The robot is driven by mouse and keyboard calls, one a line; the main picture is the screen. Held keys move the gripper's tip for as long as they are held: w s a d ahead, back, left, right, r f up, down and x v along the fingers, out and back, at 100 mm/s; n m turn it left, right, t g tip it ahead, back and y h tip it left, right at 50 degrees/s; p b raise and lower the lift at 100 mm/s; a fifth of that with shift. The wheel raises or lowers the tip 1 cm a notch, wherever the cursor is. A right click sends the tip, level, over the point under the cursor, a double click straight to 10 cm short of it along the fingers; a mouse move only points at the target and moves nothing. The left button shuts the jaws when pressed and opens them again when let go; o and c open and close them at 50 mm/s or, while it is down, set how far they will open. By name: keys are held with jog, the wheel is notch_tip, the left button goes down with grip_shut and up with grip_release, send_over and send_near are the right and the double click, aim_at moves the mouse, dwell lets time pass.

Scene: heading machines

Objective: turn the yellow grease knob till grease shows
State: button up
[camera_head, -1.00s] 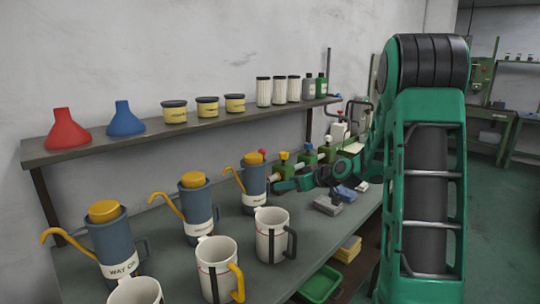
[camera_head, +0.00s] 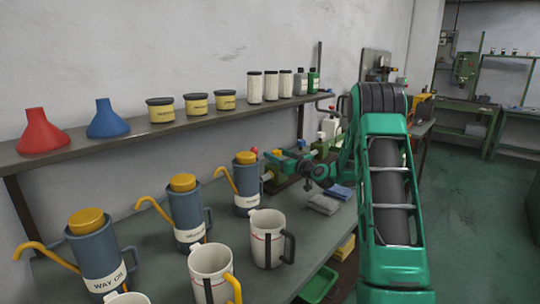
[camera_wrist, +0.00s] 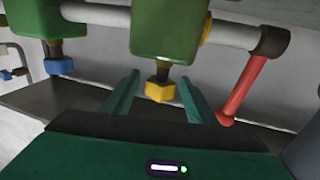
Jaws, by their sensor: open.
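The yellow knob (camera_wrist: 160,88) hangs on a short stem below a green block (camera_wrist: 170,30) in the wrist view. My gripper (camera_wrist: 159,78) is open. One finger lies on each side of the knob in the picture, with gaps visible on both sides. I see no clear contact. In the head view my gripper (camera_head: 272,167) is at the far end of the bench, among the green fittings, and it hides part of them. No grease shows that I can make out.
A red lever (camera_wrist: 242,90) hangs close right of my fingers. A blue knob (camera_wrist: 57,66) is on another green block at left. Blue-grey oil cans (camera_head: 187,207), mugs (camera_head: 267,240) and grey cloths (camera_head: 324,204) stand or lie on the bench. A shelf (camera_head: 150,133) runs above.

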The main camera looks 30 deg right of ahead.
aim_at(273, 151)
jog(key=shift+w+a, duration=0.15)
jog(key=shift+w, duration=0.8)
jog(key=shift+w+a, duration=0.1)
jog(key=shift+w, duration=0.85)
jog(key=shift+c, duration=0.2)
jog(key=c, duration=1)
jog(key=shift+m+h, duration=0.4)
jog(key=shift+h, duration=0.2)
jog(key=shift+d+m+h, duration=0.2)
jog(key=shift+m+h, duration=0.3)
jog(key=shift+h, duration=0.3)
jog(key=shift+d+m+h, duration=0.15)
jog(key=shift+m+h, duration=0.35)
jog(key=shift+h, duration=0.3)
